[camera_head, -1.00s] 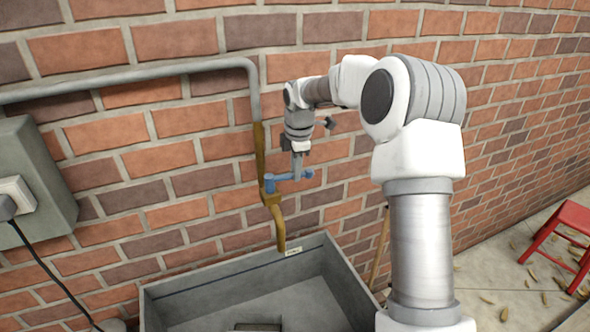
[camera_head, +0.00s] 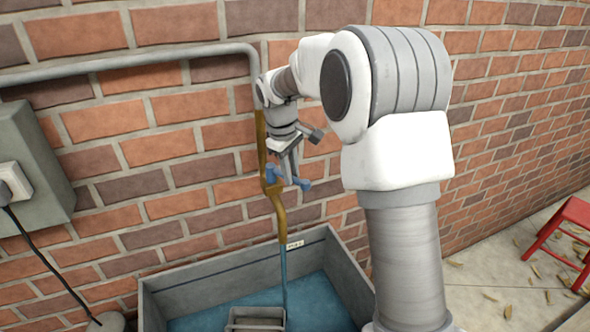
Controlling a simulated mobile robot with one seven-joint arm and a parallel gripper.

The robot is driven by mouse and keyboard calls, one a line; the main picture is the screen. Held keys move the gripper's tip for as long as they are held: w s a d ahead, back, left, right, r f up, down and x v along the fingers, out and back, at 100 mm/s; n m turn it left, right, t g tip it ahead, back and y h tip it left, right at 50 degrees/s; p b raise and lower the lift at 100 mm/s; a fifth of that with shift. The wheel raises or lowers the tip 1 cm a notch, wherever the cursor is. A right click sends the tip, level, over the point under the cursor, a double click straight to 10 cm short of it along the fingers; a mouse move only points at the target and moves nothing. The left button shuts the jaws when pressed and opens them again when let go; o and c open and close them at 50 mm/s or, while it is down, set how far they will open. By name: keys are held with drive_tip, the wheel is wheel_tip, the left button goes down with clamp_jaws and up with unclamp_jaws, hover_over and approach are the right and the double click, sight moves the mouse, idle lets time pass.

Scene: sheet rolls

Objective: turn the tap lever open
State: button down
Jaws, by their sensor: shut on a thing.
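The brass tap (camera_head: 278,212) is fixed to the brick wall below a grey pipe. Its blue lever (camera_head: 303,185) shows at the tap body, partly hidden by my gripper. My gripper (camera_head: 289,174) is shut on the lever, coming from above with its fingers slanted. A stream of blue water (camera_head: 284,275) runs from the spout down into the grey sink (camera_head: 190,280). Blue water covers the visible sink floor.
A grey basket-like container (camera_head: 256,314) stands in the sink, beside the stream. A grey box with a plug (camera_head: 35,165) is on the wall at left. A red stool (camera_head: 565,235) stands at right, with scattered leaf-like bits on the floor.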

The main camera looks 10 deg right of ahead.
drive_tip(key=shift+s+a+m, duration=0.25)
drive_tip(key=shift+a+m, duration=0.2)
drive_tip(key=shift+m, duration=0.3)
drive_tip(key=shift+s+a+m, duration=0.25)
drive_tip(key=shift+a+m, duration=0.2)
drive_tip(key=shift+m, duration=0.3)
drive_tip(key=c, duration=0.8)
unclamp_jaws()
drive_tip(key=shift+o, duration=0.2)
drive_tip(key=s+a+r, duration=0.1)
drive_tip(key=a+r, duration=0.2)
drive_tip(key=r, duration=1.4)
drive_tip(key=shift+s, duration=0.25)
drive_tip(key=shift+r, duration=0.1)
